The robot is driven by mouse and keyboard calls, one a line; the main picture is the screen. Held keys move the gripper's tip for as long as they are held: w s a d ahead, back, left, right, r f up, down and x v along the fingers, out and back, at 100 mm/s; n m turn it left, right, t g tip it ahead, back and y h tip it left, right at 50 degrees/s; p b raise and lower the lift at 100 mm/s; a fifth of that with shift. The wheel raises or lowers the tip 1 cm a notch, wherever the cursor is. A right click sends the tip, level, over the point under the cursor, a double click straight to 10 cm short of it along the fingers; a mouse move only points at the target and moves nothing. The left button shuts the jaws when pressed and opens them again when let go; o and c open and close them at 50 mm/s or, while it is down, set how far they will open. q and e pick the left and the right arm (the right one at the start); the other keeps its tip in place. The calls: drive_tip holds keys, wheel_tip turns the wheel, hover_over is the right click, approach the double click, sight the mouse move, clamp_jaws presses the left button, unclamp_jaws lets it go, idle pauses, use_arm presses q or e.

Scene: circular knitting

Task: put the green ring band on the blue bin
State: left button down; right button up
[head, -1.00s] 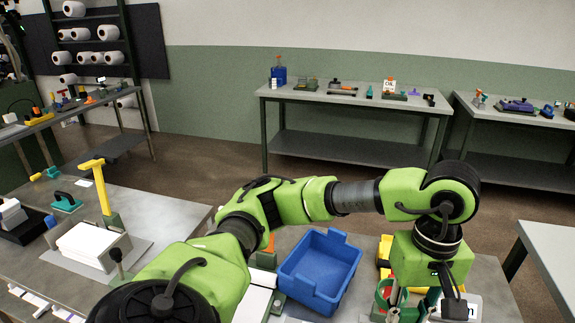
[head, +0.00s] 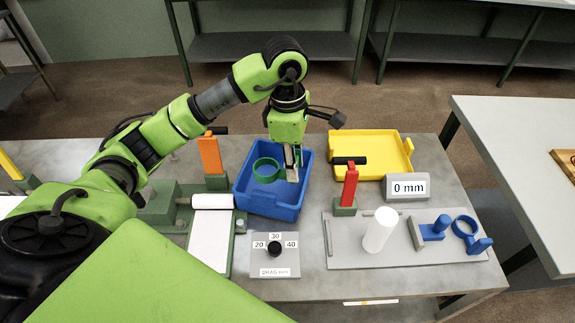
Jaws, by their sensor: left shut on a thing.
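The green ring band (head: 265,170) shows over the inside of the blue bin (head: 272,208), toward its far left part. The bin is a deep open box on the table. My left gripper (head: 292,170) points down over the right part of the bin and is shut on the ring's right side. Whether the ring touches the bin floor cannot be told. My right gripper is not in view.
A yellow tray (head: 372,157) stands right of the bin, with a red lever (head: 350,185) and a "0 mm" display (head: 407,187) near it. An orange post (head: 210,155) stands on the left. A drag dial (head: 274,250) lies in front. A grey plate (head: 345,252) holds a white cylinder (head: 379,230) and blue parts.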

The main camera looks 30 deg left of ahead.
use_arm(q)
drive_tip(key=w+a+f+p, duration=0.1)
drive_tip(key=f, duration=0.2)
drive_tip(key=w+a+f+p, duration=0.1)
drive_tip(key=w+f, duration=0.1)
drive_tip(key=f, duration=0.1)
drive_tip(key=w+a+f+p, duration=0.1)
drive_tip(key=f, duration=0.2)
drive_tip(key=shift+w+a, duration=0.2)
drive_tip(key=shift+a, duration=0.1)
drive_tip(key=shift+f+b, duration=0.65)
drive_tip(key=shift+f, duration=0.15)
drive_tip(key=c, duration=1.7)
unclamp_jaws()
